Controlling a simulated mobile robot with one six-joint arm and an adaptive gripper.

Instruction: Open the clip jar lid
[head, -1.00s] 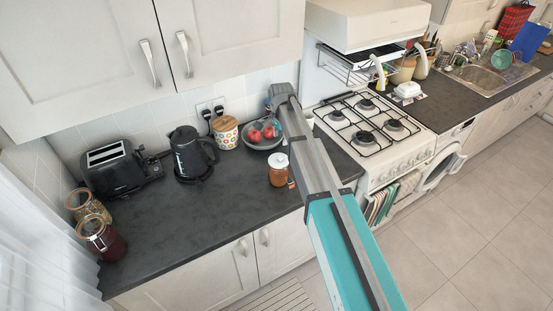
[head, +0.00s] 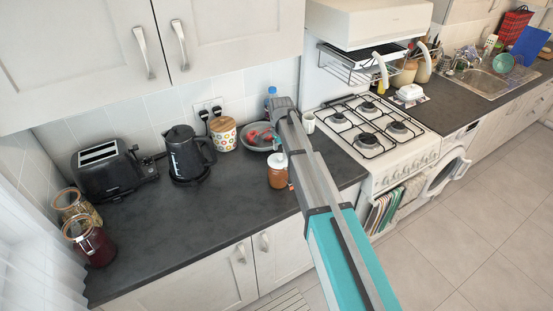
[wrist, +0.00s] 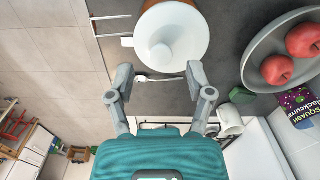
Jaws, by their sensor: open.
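A small jar with amber-brown contents and a white lid (head: 278,160) stands upright on the dark worktop near its front edge, left of my arm. In the wrist view its round white lid (wrist: 172,40) with a raised knob fills the top middle. The lid appears closed. My gripper (wrist: 160,76) is open and empty, its fingers apart just below the lid.
A grey bowl of red fruit (wrist: 252,75) is close on the right in the wrist view. In the head view a kettle (head: 186,155), toaster (head: 103,168) and two wire-clip jars (head: 90,243) stand left. The gas hob (head: 372,125) is right. Worktop left of the jar is clear.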

